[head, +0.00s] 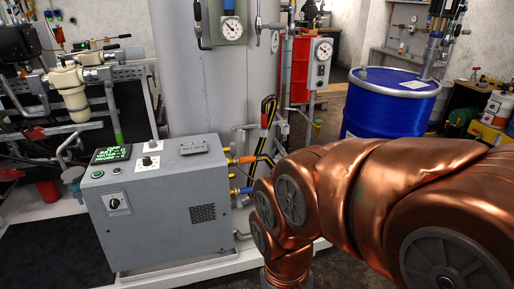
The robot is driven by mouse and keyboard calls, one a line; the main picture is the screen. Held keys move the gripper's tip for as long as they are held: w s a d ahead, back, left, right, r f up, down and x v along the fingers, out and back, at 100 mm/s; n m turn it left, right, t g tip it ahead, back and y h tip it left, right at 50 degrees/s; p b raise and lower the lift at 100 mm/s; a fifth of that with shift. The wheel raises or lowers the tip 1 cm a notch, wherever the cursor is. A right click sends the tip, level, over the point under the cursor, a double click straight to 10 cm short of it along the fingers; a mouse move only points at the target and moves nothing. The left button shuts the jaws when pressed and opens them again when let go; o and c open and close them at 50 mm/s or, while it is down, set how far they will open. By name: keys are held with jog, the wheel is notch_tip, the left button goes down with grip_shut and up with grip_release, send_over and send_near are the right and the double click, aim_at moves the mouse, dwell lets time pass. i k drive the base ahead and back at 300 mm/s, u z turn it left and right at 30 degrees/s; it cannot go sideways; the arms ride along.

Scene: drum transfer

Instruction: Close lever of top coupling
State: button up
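A grey control box (165,205) stands at the lower left. Two couplings stick out of its right side, one above the other. The upper coupling (244,160) is brass-orange, and the lower coupling (243,191) has a blue part. Both are small, and I cannot make out a lever on the upper one or its position. My copper-coloured arm fills the lower right, and its front links are just right of the couplings. My gripper is not in view.
A white column (205,90) with a gauge stands behind the box. A black and yellow piece (268,110) is upright above the couplings. Pipework is at the left.

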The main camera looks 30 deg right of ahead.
aim_at(233, 146)
jog(key=z, duration=0.8)
jog(key=i, duration=0.55)
jog(key=u, duration=0.55)
jog(key=k, duration=0.3)
jog(key=z, duration=0.05)
jog(key=i, duration=1)
jog(key=u, duration=0.7)
